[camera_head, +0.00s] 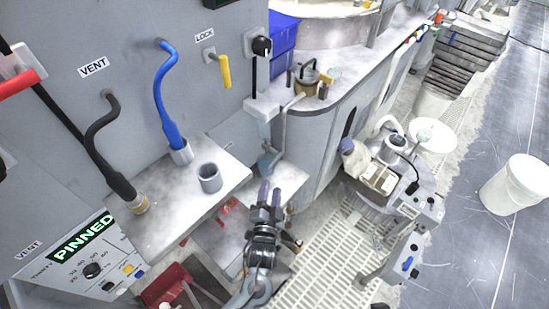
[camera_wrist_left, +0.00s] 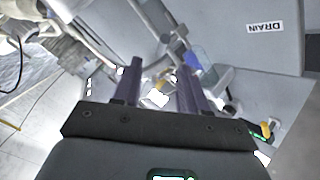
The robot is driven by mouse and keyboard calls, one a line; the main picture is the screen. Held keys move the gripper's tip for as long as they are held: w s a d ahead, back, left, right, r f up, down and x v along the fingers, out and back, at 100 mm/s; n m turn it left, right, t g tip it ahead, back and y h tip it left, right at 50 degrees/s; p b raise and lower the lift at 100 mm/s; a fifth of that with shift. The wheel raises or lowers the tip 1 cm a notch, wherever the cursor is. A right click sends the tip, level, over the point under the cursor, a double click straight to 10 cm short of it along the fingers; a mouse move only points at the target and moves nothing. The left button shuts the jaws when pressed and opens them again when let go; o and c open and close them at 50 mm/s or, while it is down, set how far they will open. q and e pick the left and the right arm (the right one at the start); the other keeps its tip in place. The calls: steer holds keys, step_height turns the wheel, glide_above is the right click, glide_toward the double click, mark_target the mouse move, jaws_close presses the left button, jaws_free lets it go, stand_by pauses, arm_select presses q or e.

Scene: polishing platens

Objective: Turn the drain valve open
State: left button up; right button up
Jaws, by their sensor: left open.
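My left gripper (camera_head: 269,192) is in the lower middle of the head view, its two purple fingers pointing up the picture, away from the camera. It is open, with a gap between the fingers and nothing held. In the left wrist view the fingers (camera_wrist_left: 160,85) stand apart, with pale metal parts and a small yellow piece behind the gap. I cannot make out the drain valve's handle for certain in either view. My right gripper is not in view.
A grey shelf (camera_head: 165,215) with a metal cup (camera_head: 209,177) stands left of the gripper. A blue hose (camera_head: 165,90) and a black hose (camera_head: 100,125) hang from the panel. A curved pipe (camera_head: 284,125) runs down ahead. A white bucket (camera_head: 513,184) stands on the floor at right.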

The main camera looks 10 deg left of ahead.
mark_target(273, 166)
arm_select(q)
steer(key=w+b, duration=0.1)
steer(key=w, duration=0.5)
steer(key=w+b, duration=0.1)
steer(key=w, duration=0.2)
steer(key=shift+w+a+r+b, duration=0.1)
steer(key=shift+w+a+b, duration=0.15)
steer(key=shift+b, duration=0.1)
steer(key=shift+w, duration=0.65)
